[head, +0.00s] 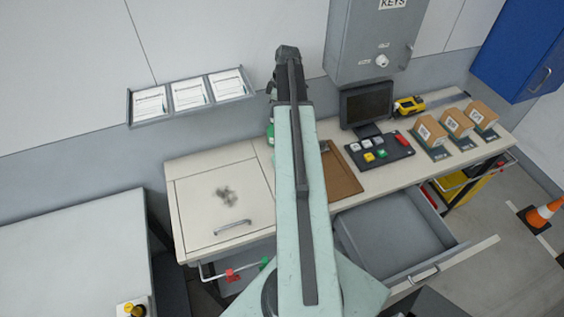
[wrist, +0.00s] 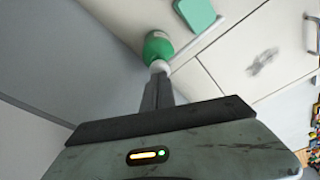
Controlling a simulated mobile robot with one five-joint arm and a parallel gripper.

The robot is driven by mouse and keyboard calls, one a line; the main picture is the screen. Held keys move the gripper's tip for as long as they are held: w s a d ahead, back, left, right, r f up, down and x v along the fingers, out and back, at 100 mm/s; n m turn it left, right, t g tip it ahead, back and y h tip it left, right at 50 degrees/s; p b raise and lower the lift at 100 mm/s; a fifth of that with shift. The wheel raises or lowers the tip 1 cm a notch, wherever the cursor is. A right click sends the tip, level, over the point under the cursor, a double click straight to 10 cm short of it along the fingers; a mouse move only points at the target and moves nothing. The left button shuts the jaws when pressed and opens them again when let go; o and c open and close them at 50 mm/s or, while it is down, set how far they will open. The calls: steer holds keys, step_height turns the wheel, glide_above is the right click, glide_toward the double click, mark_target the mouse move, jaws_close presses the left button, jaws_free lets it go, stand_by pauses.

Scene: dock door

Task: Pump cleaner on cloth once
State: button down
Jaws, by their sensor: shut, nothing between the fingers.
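The cleaner bottle is green with a white top (wrist: 158,48) in the wrist view. In the head view only a green sliver of it (head: 270,132) shows beside my arm. The cloth looks to be the flat pale green piece (wrist: 195,14) beside the bottle in the wrist view; my arm hides it in the head view. My gripper (wrist: 158,80) is shut and empty, its fingertips at the bottle's white top. I cannot tell whether they touch it. In the head view my gripper (head: 288,52) is at the back of the bench, seen from behind.
A panel with a handle and a dark smudge (head: 228,196) lies left on the bench. A brown tray (head: 345,180), button panel (head: 380,151), monitor (head: 367,103) and several boxes (head: 431,132) stand right. A grey drawer (head: 400,238) is open in front. A grey key cabinet (head: 372,40) hangs behind.

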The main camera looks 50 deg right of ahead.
steer(key=shift+r+p, duration=1.35)
steer(key=shift+p, duration=0.05)
step_height(320, 180, up, 6)
steer(key=p, duration=0.6)
